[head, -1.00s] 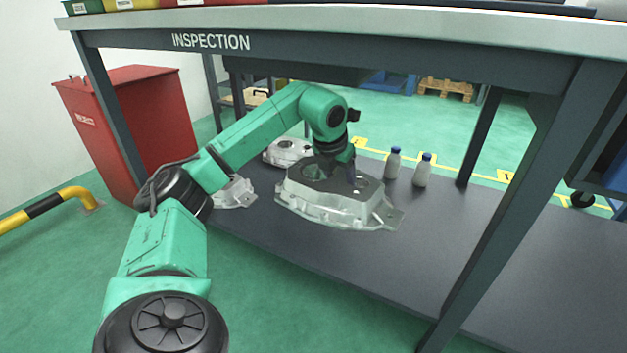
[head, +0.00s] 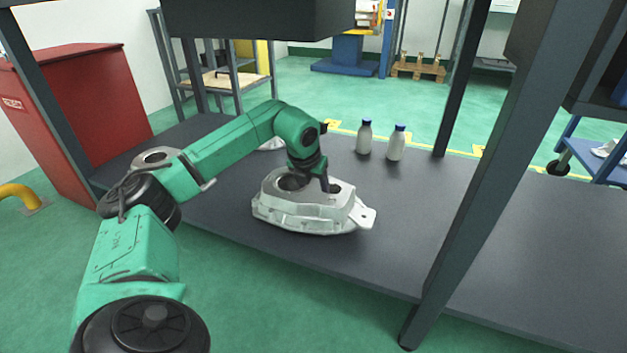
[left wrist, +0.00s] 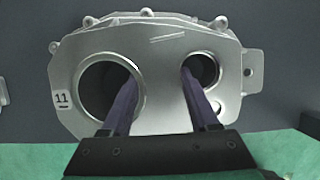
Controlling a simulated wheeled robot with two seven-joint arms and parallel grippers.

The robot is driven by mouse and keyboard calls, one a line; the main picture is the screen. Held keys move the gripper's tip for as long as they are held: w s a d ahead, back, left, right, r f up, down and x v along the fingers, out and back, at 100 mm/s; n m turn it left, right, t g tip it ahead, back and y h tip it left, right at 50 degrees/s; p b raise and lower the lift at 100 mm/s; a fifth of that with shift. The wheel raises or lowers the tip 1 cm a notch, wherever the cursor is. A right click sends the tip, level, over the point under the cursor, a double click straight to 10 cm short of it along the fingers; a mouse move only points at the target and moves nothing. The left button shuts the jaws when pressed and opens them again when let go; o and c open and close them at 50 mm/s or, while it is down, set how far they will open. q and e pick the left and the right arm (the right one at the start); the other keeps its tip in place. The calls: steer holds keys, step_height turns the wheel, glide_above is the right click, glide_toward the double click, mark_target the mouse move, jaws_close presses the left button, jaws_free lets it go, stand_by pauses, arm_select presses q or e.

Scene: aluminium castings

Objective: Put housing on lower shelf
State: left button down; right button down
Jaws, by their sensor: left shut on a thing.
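The housing (head: 310,210) is a silver aluminium casting with two round bores and side lugs. It is at the lower shelf (head: 390,245), near its front edge; I cannot tell whether its underside touches the shelf. My left gripper (head: 328,188) comes down from above and is shut on the housing. In the left wrist view the housing (left wrist: 160,60) shows a mark "11", and the fingers of the gripper (left wrist: 165,108) reach to its two bores, gripping the web between them. The fingertips are partly hidden in the bores. My right gripper is not in view.
Another casting (head: 155,157) lies at the left of the shelf, and one more is mostly hidden behind my arm. A table leg (head: 480,190) stands right; the shelf beyond it is clear.

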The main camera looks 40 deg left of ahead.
arm_select(q)
step_height(320, 180, down, 4)
steer(key=b, duration=0.3)
steer(key=shift+f, duration=0.2)
steer(key=shift+r, duration=0.2)
steer(key=shift+c, duration=0.7)
jaws_free()
steer(key=shift+f, duration=0.1)
steer(key=p+v, duration=0.7)
steer(key=v, duration=0.5)
steer(key=shift+s+d, duration=0.1)
